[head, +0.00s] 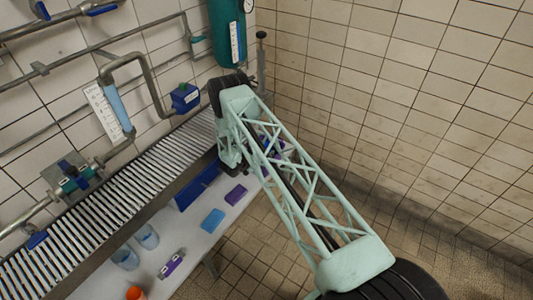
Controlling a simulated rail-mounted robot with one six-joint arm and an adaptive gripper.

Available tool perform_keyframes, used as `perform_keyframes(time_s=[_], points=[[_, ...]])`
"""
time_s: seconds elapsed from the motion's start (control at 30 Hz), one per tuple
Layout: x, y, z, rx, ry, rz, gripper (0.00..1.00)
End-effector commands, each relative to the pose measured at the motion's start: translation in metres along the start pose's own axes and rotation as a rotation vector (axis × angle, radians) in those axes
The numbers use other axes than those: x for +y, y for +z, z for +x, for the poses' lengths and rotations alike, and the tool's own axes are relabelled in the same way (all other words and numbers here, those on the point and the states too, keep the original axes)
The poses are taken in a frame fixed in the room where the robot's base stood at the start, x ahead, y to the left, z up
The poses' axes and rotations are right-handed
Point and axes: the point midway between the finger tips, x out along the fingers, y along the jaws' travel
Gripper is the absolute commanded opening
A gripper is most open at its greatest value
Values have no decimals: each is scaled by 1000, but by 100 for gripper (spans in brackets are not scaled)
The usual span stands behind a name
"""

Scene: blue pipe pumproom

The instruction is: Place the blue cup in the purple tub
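Two translucent blue cups stand upright near the front of the white bench: one cup (125,257) in front and the other cup (147,237) just behind it to the right. I cannot tell which is the task's blue cup. Something purple, perhaps the purple tub (272,146), shows partly behind my arm's lattice at the far end of the bench; its shape is mostly hidden. My gripper (235,169) hangs at the far end of the bench, well apart from the cups. It is small and dark here, and its fingers are unclear.
On the white bench (185,228) lie a blue slab (213,220), a purple slab (236,194) and a purple labelled item (172,264). A blue upright panel (198,187) stands behind them. An orange item (135,293) is at the front. A slatted rack (110,215) and pipes run along the left wall.

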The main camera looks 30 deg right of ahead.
Motion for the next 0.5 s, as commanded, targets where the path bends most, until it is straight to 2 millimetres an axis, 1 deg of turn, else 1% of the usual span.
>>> perform_keyframes(time_s=[0.5], points=[[0,9,5,0,0,0,16]])
